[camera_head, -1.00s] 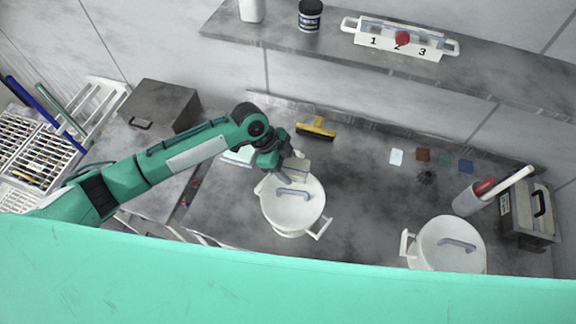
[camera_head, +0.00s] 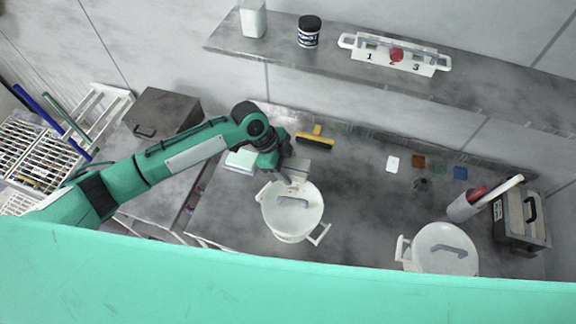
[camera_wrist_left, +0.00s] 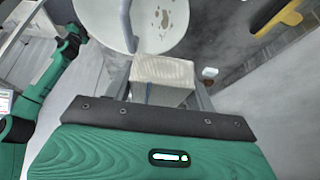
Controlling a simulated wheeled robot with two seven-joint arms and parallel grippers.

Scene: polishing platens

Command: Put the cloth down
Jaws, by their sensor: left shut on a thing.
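My left gripper (camera_head: 291,177) is over the back rim of the left white lidded pot (camera_head: 292,212). In the left wrist view the gripper (camera_wrist_left: 165,85) is shut on a pale, block-like folded cloth (camera_wrist_left: 162,72), held between its fingers. The cloth also shows as a beige patch (camera_head: 297,166) in the head view. The pot's white lid (camera_wrist_left: 120,18) and its grey handle lie just beyond the cloth in the wrist view. I cannot tell whether the cloth touches the pot. My right gripper is not in view.
A yellow-and-black squeegee (camera_head: 315,140) lies behind the gripper. A pale stack (camera_head: 241,160) lies to its left. A second lidded pot (camera_head: 442,250), small coloured squares (camera_head: 419,162), a white holder (camera_head: 462,207) and a metal box (camera_head: 522,215) stand right. The middle of the counter is clear.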

